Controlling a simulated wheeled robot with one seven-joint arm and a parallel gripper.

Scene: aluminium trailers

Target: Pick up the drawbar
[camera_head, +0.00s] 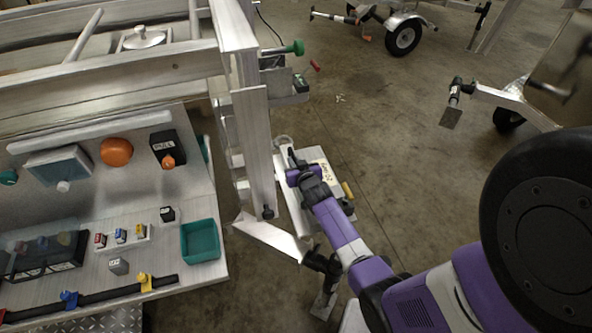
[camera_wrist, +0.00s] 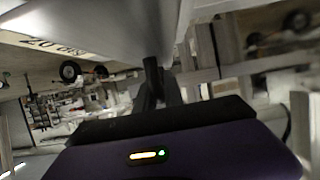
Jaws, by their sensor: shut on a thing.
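My gripper (camera_head: 294,158) is in the middle of the head view, close beside a tall aluminium post and over a pale, flat piece with a lettered label (camera_head: 324,172). In the wrist view its dark fingers (camera_wrist: 152,78) are shut, with their tips against a smooth grey metal part (camera_wrist: 125,22). I take this part to be the drawbar, but its full outline is hidden. The lettering also shows at the upper left of the wrist view. Below the post, a pale angled metal plate (camera_head: 268,238) runs to a black coupling (camera_head: 322,264), partly behind my arm.
The aluminium frame (camera_head: 258,145) stands close on the left. A panel (camera_head: 120,215) with a teal bin (camera_head: 200,241) and several small fittings fills the lower left. Other trailers stand at the back and right, one with a wheel (camera_head: 403,37).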

